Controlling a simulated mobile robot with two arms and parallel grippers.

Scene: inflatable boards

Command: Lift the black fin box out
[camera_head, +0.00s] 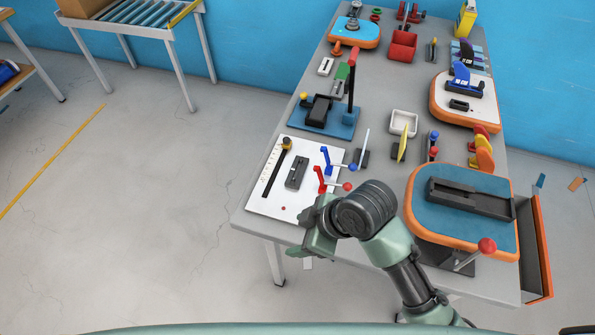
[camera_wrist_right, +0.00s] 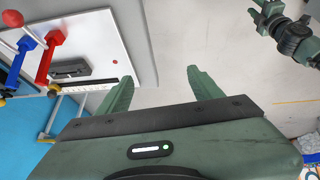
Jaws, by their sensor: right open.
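A short dark grey to black slotted box (camera_head: 297,172) sits on the white plate (camera_head: 262,200) at the table's near left corner. A dark box also shows on that plate in the right wrist view (camera_wrist_right: 85,68). A longer black box (camera_head: 470,197) lies on the blue-and-orange board (camera_head: 420,222) at the right; I cannot tell which is the fin box. My right gripper (camera_head: 312,240) is at the table's near edge, beside the plate. In its wrist view, the fingers (camera_wrist_right: 163,85) are apart and empty. My left gripper (camera_wrist_right: 260,10) shows small in the wrist view, its jaw state unclear.
Red lever (camera_head: 322,180) and blue lever (camera_head: 328,160) stand on the plate's right side. A red-knobbed lever (camera_head: 487,246) stands beside the near board. A white tray (camera_head: 404,123) and other boards fill the table farther back. Floor to the left is open.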

